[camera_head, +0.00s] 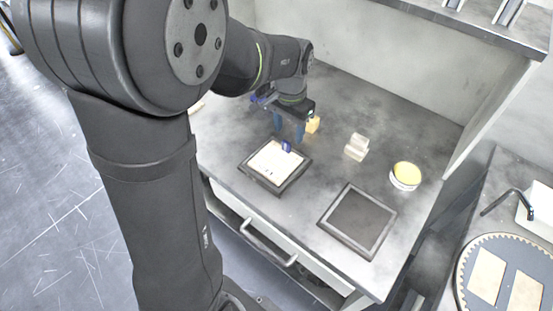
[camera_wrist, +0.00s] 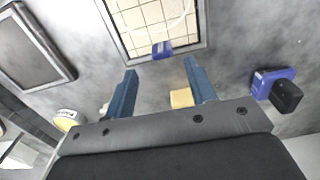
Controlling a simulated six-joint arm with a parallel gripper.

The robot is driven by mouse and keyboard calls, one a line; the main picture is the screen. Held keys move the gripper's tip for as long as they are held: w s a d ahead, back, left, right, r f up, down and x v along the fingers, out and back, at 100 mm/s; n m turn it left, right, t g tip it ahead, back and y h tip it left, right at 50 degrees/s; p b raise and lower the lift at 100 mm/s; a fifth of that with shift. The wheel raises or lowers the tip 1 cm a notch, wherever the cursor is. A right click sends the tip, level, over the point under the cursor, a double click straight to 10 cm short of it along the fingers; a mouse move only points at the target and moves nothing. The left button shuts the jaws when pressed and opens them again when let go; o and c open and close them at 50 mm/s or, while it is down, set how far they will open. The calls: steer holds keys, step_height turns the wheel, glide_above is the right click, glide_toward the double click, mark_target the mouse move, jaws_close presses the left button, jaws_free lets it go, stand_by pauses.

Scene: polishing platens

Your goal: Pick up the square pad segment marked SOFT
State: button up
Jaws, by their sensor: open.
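My gripper (camera_head: 288,134) is open, its two blue fingers pointing down just behind a dark-framed tray (camera_head: 252,174). In the wrist view the gripper (camera_wrist: 160,68) has nothing held between its fingers. The tray holds a pale sheet (camera_head: 270,163) that shows a square grid in the wrist view (camera_wrist: 150,15). A small blue piece (camera_head: 286,146) sits at the tray's edge nearest the gripper; it also shows in the wrist view (camera_wrist: 162,49). I cannot read the word SOFT anywhere, so I cannot tell which piece is the marked segment.
A yellowish block (camera_head: 313,125) stands close beside the fingers. White blocks (camera_head: 357,146) and a round yellow-topped container (camera_head: 405,176) stand to the right. An empty framed tray (camera_head: 357,220) lies in front. A toothed disc (camera_head: 505,245) carries tan squares (camera_head: 486,276) on the right bench.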

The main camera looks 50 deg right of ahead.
mark_target(287, 142)
steer(key=f, duration=0.4)
steer(key=shift+w+a+f, duration=0.1)
steer(key=shift+w+f, duration=0.1)
steer(key=shift+f, duration=0.2)
steer(key=c, duration=1.1)
steer(key=shift+r, duration=0.15)
